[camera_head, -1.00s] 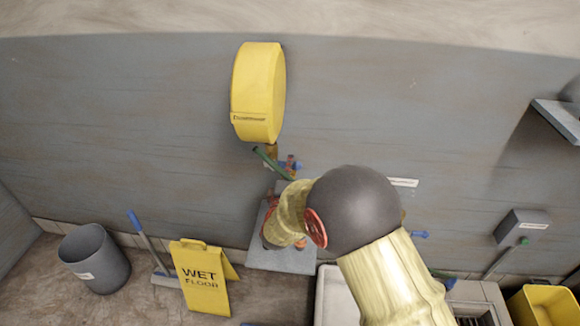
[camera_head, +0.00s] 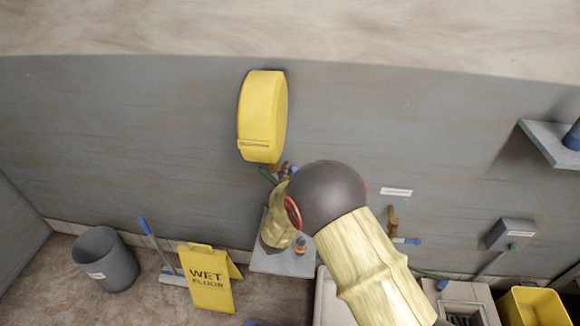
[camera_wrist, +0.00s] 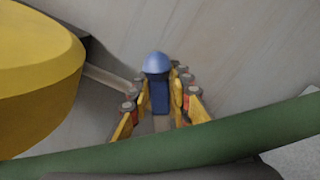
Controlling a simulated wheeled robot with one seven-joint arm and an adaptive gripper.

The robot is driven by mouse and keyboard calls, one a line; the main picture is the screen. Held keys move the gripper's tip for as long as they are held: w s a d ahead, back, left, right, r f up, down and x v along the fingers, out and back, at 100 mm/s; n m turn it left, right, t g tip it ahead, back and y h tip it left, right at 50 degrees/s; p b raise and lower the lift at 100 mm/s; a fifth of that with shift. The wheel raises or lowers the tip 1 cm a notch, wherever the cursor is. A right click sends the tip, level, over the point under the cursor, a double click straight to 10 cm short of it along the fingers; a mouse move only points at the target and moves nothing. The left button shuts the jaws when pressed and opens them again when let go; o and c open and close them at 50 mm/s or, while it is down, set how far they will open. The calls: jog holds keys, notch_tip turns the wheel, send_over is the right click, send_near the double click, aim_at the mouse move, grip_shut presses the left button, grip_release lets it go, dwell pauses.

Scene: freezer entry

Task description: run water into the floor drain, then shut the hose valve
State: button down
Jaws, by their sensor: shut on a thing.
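The yellow hose reel (camera_head: 262,115) hangs on the grey wall, and it fills the left of the wrist view (camera_wrist: 35,75). The blue valve handle (camera_wrist: 157,83) stands between the fingers of my gripper (camera_wrist: 157,105), which is shut on it. In the head view my gripper (camera_head: 284,176) is just below the reel, mostly hidden by my wrist. The green hose (camera_wrist: 220,140) crosses the front of the wrist view. A green hose end with a blue nozzle (camera_head: 442,284) lies by a dark drain grate (camera_head: 466,314) at lower right. No water flow can be made out.
A small bottle (camera_head: 300,245) is on a grey shelf (camera_head: 285,263) under my gripper. A brass fitting (camera_head: 393,220) and a yellow bin (camera_head: 538,307) are at right.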

jog(key=shift+a+r+n+p, duration=0.25)
jog(key=shift+r+n+p, duration=0.05)
jog(key=shift+n+p, duration=0.45)
jog(key=shift+a+r+n+p, duration=0.25)
jog(key=shift+n+p, duration=0.4)
jog(key=shift+p, duration=0.1)
jog(key=c, duration=2)
grip_release()
jog(key=o, duration=0.4)
jog(key=shift+w+r, duration=0.1)
jog(key=shift+r, duration=0.05)
jog(key=shift+o, duration=0.2)
jog(key=s+a, duration=0.2)
jog(key=s, duration=0.9)
jog(key=shift+s+a, duration=0.2)
jog(key=shift+s, duration=0.2)
